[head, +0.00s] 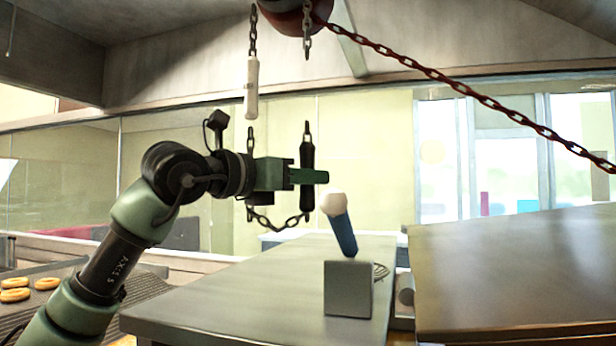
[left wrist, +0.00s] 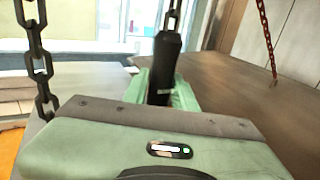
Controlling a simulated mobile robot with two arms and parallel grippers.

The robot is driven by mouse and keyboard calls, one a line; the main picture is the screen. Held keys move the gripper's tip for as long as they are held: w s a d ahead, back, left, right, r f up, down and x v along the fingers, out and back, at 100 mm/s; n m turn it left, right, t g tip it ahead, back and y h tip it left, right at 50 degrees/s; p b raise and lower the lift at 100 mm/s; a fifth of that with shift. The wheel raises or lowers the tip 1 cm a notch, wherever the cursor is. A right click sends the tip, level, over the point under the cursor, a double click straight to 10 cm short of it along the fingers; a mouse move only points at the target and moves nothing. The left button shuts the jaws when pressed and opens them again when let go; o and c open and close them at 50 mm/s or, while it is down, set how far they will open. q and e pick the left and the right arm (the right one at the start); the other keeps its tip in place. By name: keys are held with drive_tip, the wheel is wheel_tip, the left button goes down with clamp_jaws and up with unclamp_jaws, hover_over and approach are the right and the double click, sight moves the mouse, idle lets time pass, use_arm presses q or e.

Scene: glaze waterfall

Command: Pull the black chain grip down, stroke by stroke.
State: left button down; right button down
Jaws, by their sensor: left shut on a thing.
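A white grip (head: 251,88) hangs on the other run of chain, higher and to the left. The slack chain (head: 278,226) loops below between the two runs. My right gripper is not in view.
A red hoist body (head: 292,14) hangs above, with a red chain (head: 440,78) slanting down right. A metal table (head: 250,285) below carries a grey block (head: 348,289) and a blue-handled tool with a pale round head (head: 340,222). A wide brown surface (head: 520,270) lies at right.

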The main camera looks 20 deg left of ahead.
use_arm(q)
drive_tip(key=shift+f, duration=0.1)
wheel_tip(320, 180, up, 17)
drive_tip(key=p, duration=1.4)
wheel_tip(320, 180, down, 17)
drive_tip(key=b, duration=1.4)
drive_tip(key=shift+f, duration=0.15)
